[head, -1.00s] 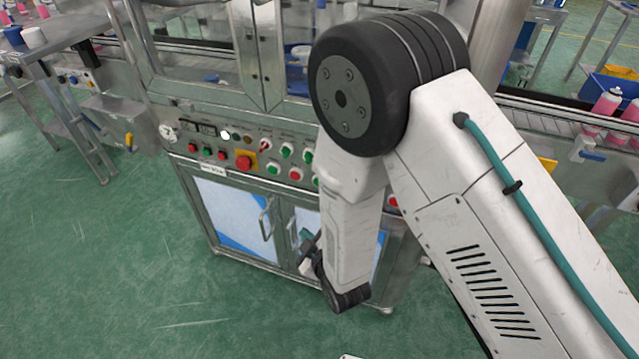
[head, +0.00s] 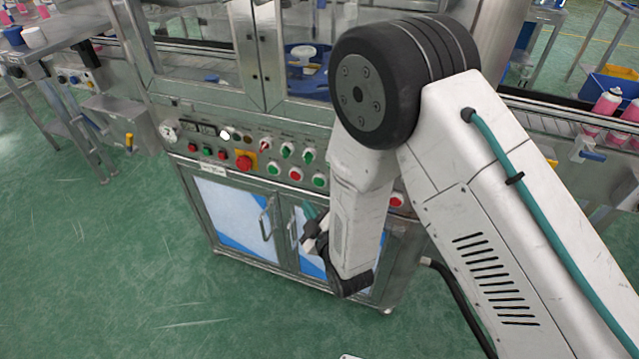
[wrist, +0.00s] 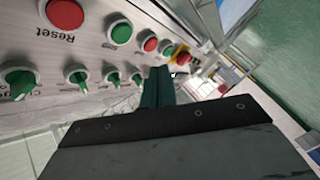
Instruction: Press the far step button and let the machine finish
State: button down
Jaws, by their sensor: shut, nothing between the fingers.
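The machine's control panel (head: 215,138) carries several buttons and selector switches. Its lower row has a green button (head: 273,167), a red one (head: 296,173), another green one (head: 319,180) and a red one (head: 397,199). In the wrist view a red button (wrist: 66,13) is labelled Reset, with a green button (wrist: 120,32) beside it. I cannot read which button is the step button. My gripper (head: 314,212) is shut and empty, in front of the cabinet and below the button row. Its teal fingers (wrist: 158,85) point along the panel in the wrist view.
A red emergency stop (head: 244,162) on a yellow plate sits left of the lower row. Green selector switches (wrist: 20,80) lie close to my fingers in the wrist view. Cabinet doors with handles (head: 267,218) are below. My arm covers the panel's right part.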

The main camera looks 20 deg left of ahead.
jog(key=shift+w+d, duration=0.15)
jog(key=shift+w, duration=1.2)
jog(key=shift+w+d, duration=0.1)
jog(key=shift+w, duration=1.25)
jog(key=shift+w, duration=0.45)
jog(key=shift+w, duration=0.35)
dwell(0.4)
jog(key=shift+s, duration=0.8)
jog(key=shift+s, duration=0.1)
jog(key=s, duration=0.4)
jog(key=shift+s+a, duration=0.2)
jog(key=shift+s, duration=0.2)
